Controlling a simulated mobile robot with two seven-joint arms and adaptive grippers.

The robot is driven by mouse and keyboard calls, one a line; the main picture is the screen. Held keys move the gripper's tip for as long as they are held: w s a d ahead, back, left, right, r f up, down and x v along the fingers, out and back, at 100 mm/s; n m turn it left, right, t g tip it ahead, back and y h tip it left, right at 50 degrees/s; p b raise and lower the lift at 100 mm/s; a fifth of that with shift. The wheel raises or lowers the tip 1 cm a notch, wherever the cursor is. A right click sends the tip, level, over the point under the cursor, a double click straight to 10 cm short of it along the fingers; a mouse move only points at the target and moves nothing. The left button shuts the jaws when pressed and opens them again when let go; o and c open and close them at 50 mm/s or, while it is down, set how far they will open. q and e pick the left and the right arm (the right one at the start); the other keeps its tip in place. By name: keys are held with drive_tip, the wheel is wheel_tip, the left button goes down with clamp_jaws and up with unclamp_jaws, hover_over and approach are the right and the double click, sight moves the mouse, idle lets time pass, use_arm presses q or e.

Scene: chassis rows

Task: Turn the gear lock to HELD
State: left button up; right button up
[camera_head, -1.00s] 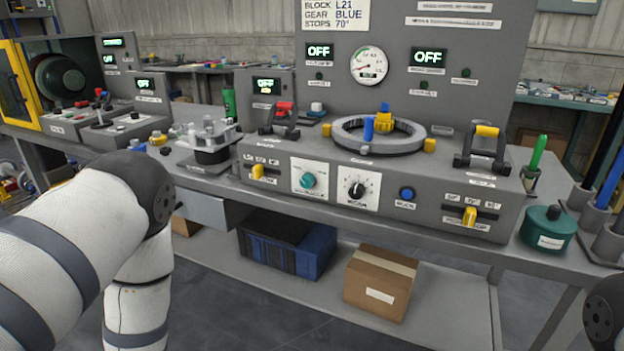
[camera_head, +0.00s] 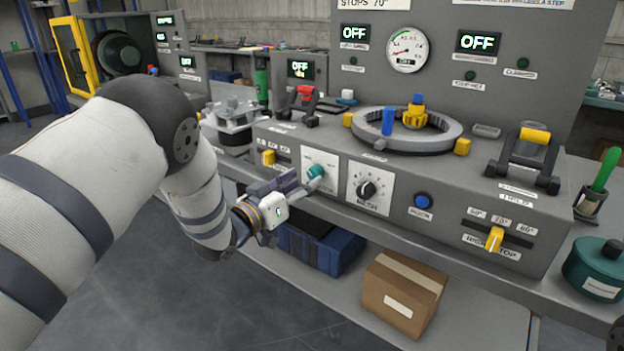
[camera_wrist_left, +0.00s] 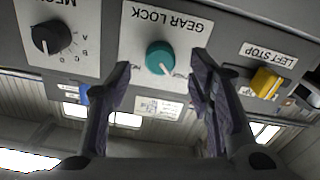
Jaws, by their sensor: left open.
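The gear lock is a round teal knob (camera_head: 316,172) on a white plate at the front of the grey console. In the left wrist view the knob (camera_wrist_left: 160,57) appears upside down under the words GEAR LOCK. Its white mark slants to the lower right there; the position words are too small to read. My left gripper (camera_head: 308,186) is open in front of the knob. In the left wrist view its two fingers (camera_wrist_left: 161,64) stand apart on either side of the knob; I cannot tell whether they touch it. My right gripper is out of view.
The black mode knob (camera_head: 367,189) is close to the right of the gear lock. The yellow left stop lever (camera_head: 268,157) is close on its left. A blue button (camera_head: 423,201) and yellow right stop lever (camera_head: 494,239) lie farther right. A grey ring (camera_head: 450,136) sits on top.

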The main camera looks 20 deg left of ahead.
sight(312, 176)
use_arm(q)
drive_tip(key=x, duration=0.3)
drive_tip(key=shift+f, duration=0.2)
drive_tip(key=shift+w+d+r, duration=0.15)
drive_tip(key=shift+w, duration=0.25)
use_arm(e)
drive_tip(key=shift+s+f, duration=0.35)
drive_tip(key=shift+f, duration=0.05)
use_arm(q)
clamp_jaws()
